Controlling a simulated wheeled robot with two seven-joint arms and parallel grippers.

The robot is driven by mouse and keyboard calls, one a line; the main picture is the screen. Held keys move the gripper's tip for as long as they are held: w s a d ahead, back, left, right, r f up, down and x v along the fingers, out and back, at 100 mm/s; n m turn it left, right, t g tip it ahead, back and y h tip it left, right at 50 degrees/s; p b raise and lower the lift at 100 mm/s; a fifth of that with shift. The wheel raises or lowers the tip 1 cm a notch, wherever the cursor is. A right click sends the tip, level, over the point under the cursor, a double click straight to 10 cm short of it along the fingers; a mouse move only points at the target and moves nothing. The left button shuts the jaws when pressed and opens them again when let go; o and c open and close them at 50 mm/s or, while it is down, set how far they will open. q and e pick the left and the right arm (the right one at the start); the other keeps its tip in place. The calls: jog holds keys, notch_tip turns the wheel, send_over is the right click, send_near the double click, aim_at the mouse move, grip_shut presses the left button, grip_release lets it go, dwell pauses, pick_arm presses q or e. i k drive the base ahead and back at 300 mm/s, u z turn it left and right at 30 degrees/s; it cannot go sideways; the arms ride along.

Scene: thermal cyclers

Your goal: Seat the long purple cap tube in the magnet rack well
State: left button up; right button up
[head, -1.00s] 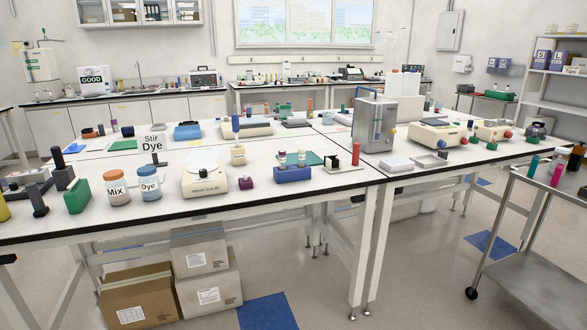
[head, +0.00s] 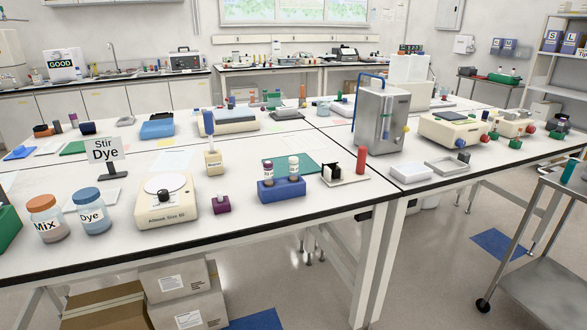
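I cannot make out for sure which item is the long purple cap tube. A small upright item with a dark purple top (head: 73,120) stands at the back left of the near table, too small to read clearly. A small purple block (head: 222,204) with a dark top sits near the front edge. I cannot tell for certain which piece is the magnet rack. A small black and white block (head: 332,173) stands on a pale plate beside a red cylinder (head: 361,160). Neither of my grippers is in view.
The white table (head: 130,250) has a dark front edge. The Mix jar (head: 46,220), Dye jar (head: 91,212) and a cream stirrer (head: 166,205) stand front left. A grey metal box (head: 381,118) stands right of centre.

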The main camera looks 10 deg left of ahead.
aim_at(358, 174)
jog(key=u, duration=0.55)
jog(key=i, duration=1)
jog(key=u, duration=0.85)
